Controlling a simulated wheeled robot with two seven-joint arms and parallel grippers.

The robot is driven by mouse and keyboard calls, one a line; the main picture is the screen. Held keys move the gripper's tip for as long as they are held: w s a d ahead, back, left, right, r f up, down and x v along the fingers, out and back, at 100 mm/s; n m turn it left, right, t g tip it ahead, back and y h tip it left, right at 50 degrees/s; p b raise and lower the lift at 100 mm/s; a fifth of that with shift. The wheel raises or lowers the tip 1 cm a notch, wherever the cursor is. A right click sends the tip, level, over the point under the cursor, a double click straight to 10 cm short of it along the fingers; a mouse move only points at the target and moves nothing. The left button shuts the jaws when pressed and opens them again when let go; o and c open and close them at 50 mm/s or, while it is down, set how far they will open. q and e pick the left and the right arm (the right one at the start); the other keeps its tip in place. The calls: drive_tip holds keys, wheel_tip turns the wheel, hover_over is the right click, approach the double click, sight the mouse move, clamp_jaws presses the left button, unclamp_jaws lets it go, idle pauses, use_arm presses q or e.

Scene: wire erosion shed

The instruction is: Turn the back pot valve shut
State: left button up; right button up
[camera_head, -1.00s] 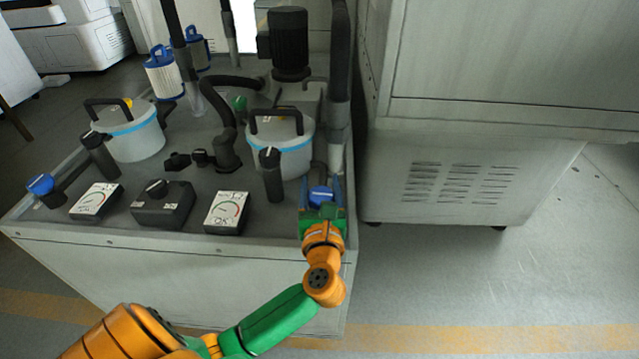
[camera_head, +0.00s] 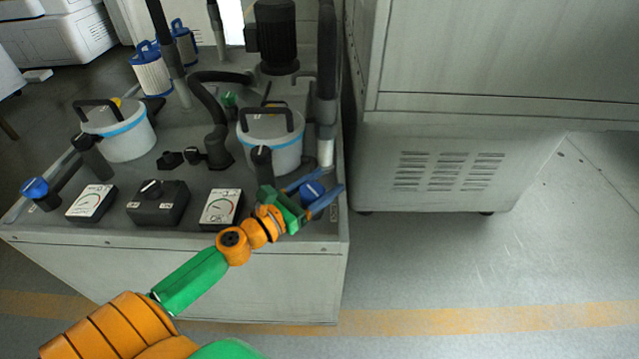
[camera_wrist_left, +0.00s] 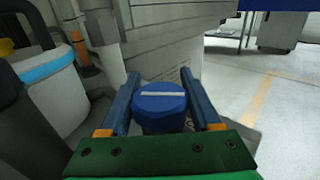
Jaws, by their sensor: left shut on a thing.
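Two blue valve knobs show on the grey bench unit (camera_head: 200,262). One blue knob (camera_head: 36,188) is at its left end and is free. The other blue knob (camera_head: 312,190) is at its right corner, beside the right-hand pot (camera_head: 270,150). My left gripper (camera_head: 328,182) is shut on this right knob, with its blue fingers on either side. The left wrist view shows the knob (camera_wrist_left: 160,104) between the fingers, with a white line across its top from finger to finger. I cannot tell from the pictures which knob is named the back one. My right gripper is not in view.
A second pot (camera_head: 122,140) stands at the left. Dials and a black control box (camera_head: 158,206) line the front edge, left of my gripper. A black upright handle (camera_head: 262,165) stands close to my gripper. A large grey cabinet (camera_head: 450,165) is to the right. The floor in front is open.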

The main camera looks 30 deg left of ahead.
sight(301, 197)
use_arm(q)
drive_tip(key=m+g+h+b, duration=0.1)
drive_tip(key=h, duration=0.1)
drive_tip(key=shift+d+f+m+h, duration=0.1)
drive_tip(key=shift+d+m+h, duration=0.05)
drive_tip(key=shift+m+h, duration=0.25)
drive_tip(key=shift+s+d+m+g+h, duration=0.15)
drive_tip(key=shift+m+g+h, duration=0.15)
drive_tip(key=shift+m+h, duration=0.3)
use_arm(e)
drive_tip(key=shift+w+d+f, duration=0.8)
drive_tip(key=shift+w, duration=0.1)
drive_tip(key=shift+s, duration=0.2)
use_arm(q)
drive_tip(key=o, duration=1.4)
drive_tip(key=shift+c, duration=0.2)
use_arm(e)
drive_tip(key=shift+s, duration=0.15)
use_arm(q)
drive_tip(key=v, duration=0.7)
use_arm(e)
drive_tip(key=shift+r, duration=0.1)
